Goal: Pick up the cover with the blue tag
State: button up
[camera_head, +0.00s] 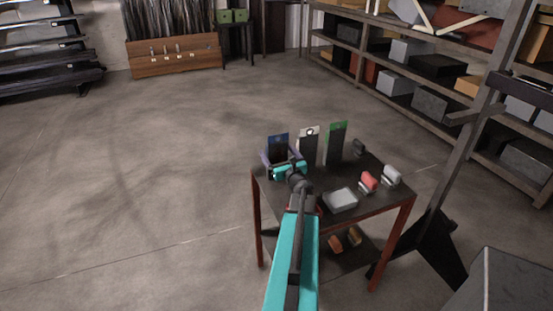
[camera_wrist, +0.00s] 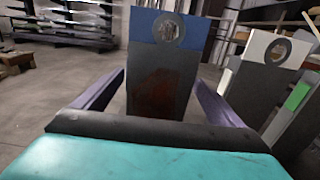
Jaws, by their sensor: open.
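The cover with the blue tag (camera_head: 278,146) stands upright on the small table (camera_head: 270,202). In the wrist view the blue-tagged cover (camera_wrist: 160,75) is dark grey with a blue top band and a round emblem. My gripper (camera_head: 281,158) is open, with purple fingers on either side of this cover. In the wrist view, both fingers of my gripper (camera_wrist: 162,95) flank the cover, and I see gaps beside it. The cover's lower end is hidden behind my wrist.
A white-tagged cover (camera_head: 309,147) and a green-tagged cover (camera_head: 336,143) stand close to the right. A light grey box (camera_head: 340,200), a red item (camera_head: 368,181) and a white item (camera_head: 391,176) lie on the table. Shelves (camera_head: 400,60) line the right; the left floor is clear.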

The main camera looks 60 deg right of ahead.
jog(key=p+x, duration=0.1)
jog(key=x, duration=0.2)
jog(key=shift+w+d+p, duration=0.15)
jog(key=shift+w+p, duration=0.15)
jog(key=shift+w, duration=0.05)
dwell(0.4)
jog(key=c, duration=1.7)
jog(key=shift+o, duration=0.2)
jog(key=shift+r, duration=0.2)
